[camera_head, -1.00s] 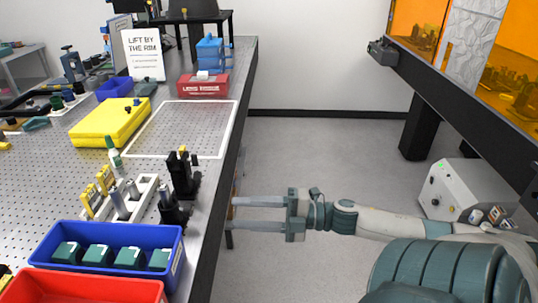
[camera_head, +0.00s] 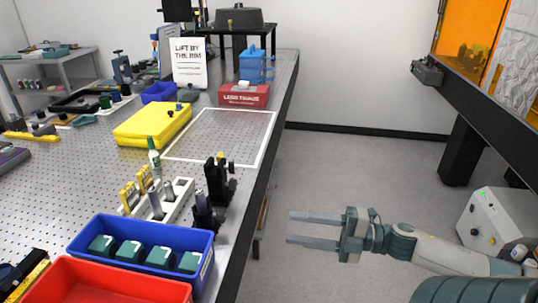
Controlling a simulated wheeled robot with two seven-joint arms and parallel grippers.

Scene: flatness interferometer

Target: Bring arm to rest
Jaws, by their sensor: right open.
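My right arm (camera_head: 440,253) comes in from the lower right, with grey-white links and dark teal joints. My right gripper (camera_head: 290,228) points left, its two long grey fingers apart with nothing between them. It is over the floor, to the right of the perforated table's (camera_head: 262,188) edge and apart from it. My left gripper is not in view.
A blue bin (camera_head: 140,273) with several teal blocks and a red bin (camera_head: 105,285) stand at the table's near end. Black mounts (camera_head: 218,180) stand near its right edge. A dark-edged bench (camera_head: 490,110) is at right. The floor (camera_head: 350,165) between is clear.

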